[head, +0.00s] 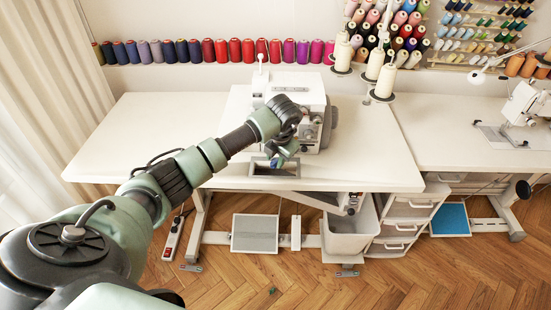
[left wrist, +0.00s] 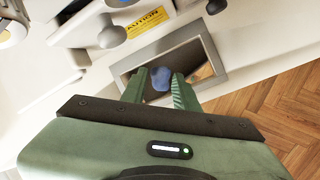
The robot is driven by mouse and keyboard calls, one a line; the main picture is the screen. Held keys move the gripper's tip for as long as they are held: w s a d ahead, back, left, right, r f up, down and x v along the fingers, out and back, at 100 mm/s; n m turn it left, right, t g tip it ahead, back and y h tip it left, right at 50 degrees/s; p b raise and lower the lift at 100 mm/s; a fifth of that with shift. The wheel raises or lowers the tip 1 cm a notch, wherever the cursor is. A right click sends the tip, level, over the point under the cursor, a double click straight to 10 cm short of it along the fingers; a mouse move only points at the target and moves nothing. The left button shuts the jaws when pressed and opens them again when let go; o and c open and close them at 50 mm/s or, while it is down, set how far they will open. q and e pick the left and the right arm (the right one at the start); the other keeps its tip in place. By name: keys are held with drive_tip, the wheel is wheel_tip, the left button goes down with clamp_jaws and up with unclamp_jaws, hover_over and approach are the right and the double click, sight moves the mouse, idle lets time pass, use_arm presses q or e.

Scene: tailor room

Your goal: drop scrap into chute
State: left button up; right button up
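A blue scrap (left wrist: 161,79) sits between the two green fingertips of my left gripper (left wrist: 160,84) in the left wrist view, and both fingers appear to touch it. The chute opening has a grey rectangular rim (left wrist: 207,48) set in the table's front edge, and the gripper is above it. In the head view the left gripper (head: 284,152) points down over the grey chute rim (head: 257,170), with a bit of the scrap (head: 277,162) showing below it. My right gripper is in neither view.
A sewing machine (head: 295,88) stands on the white table (head: 385,165) just behind the gripper. A pale bin (head: 350,243) stands under the table beside drawers (head: 404,220). Thread spools line the wall. The table's left part is clear.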

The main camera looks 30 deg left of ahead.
use_arm(q)
drive_tip(key=shift+o, duration=1)
drive_tip(key=b+v, duration=0.1)
drive_tip(key=v, duration=0.6)
drive_tip(key=shift+r, duration=0.35)
drive_tip(key=shift+d, duration=0.1)
